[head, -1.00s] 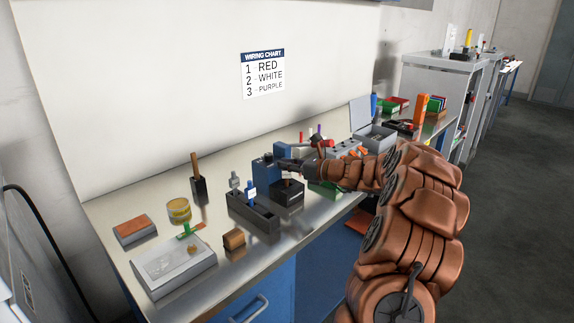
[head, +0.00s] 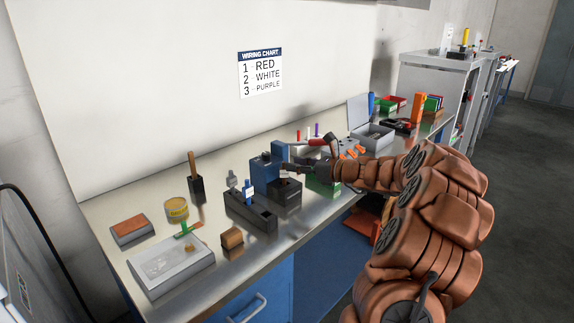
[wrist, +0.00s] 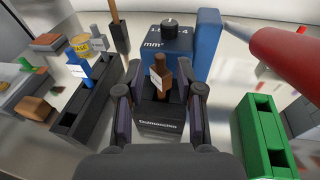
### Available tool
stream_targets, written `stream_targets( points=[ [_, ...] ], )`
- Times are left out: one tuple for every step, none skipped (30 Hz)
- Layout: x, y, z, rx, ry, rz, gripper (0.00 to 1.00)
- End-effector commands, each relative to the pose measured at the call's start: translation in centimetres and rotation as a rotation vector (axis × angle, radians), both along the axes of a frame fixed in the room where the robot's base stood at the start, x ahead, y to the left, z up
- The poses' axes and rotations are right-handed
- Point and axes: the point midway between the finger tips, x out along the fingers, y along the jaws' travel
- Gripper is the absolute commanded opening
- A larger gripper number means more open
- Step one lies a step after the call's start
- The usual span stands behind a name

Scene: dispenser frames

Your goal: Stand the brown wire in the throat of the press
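The brown wire (wrist: 158,68), with a white label, stands about upright at the black front block (wrist: 172,125) of the press, in or over its throat; its lower end is hard to make out. The blue press (wrist: 165,42) has a dark knob on top and also shows in the head view (head: 264,172). My gripper (wrist: 160,90) is open, with one finger on each side of the wire and gaps between. In the head view my gripper (head: 292,167) is beside the press and the wire is too small to make out.
Left of the press is a black rack (wrist: 86,110) holding a blue labelled wire (wrist: 80,70) and a grey one. A green block (wrist: 262,135) is close on the right. A red handle (wrist: 285,45) slants overhead at the right.

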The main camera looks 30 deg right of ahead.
Motion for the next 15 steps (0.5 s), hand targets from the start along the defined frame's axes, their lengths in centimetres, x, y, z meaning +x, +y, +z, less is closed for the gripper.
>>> stream_targets(
  points=[
    [-1.0, -0.6, 0.2, 0.000, -0.002, -0.004, 0.37],
    [-1.5, -0.8, 0.2, 0.000, -0.002, -0.004, 0.37],
    [-2.2, -1.1, 0.3, 0.000, -0.001, -0.002, 0.37],
    [-2.7, -1.3, 0.4, 0.000, -0.001, -0.002, 0.37],
    [-3.2, -1.5, 0.5, 0.001, -0.002, -0.002, 0.37],
    [-3.8, -1.8, 0.6, 0.001, -0.002, -0.001, 0.37],
    [-4.2, -1.9, 0.7, 0.001, -0.003, -0.001, 0.37],
    [-4.6, -2.1, 0.8, 0.000, -0.003, -0.001, 0.37],
    [-5.1, -2.3, 0.9, 0.000, -0.003, -0.001, 0.37],
    [-5.3, -2.5, 0.9, 0.000, -0.003, -0.001, 0.37],
    [-5.6, -2.5, 1.0, 0.000, -0.002, -0.001, 0.37],
    [-5.9, -2.7, 1.0, 0.000, -0.001, 0.000, 0.37],
    [-6.1, -2.8, 1.0, 0.000, -0.001, 0.000, 0.37],
    [-6.3, -2.8, 1.1, -0.001, -0.001, -0.001, 0.37],
    [-6.4, -2.9, 1.1, -0.001, -0.001, -0.001, 0.37]
  ],
)
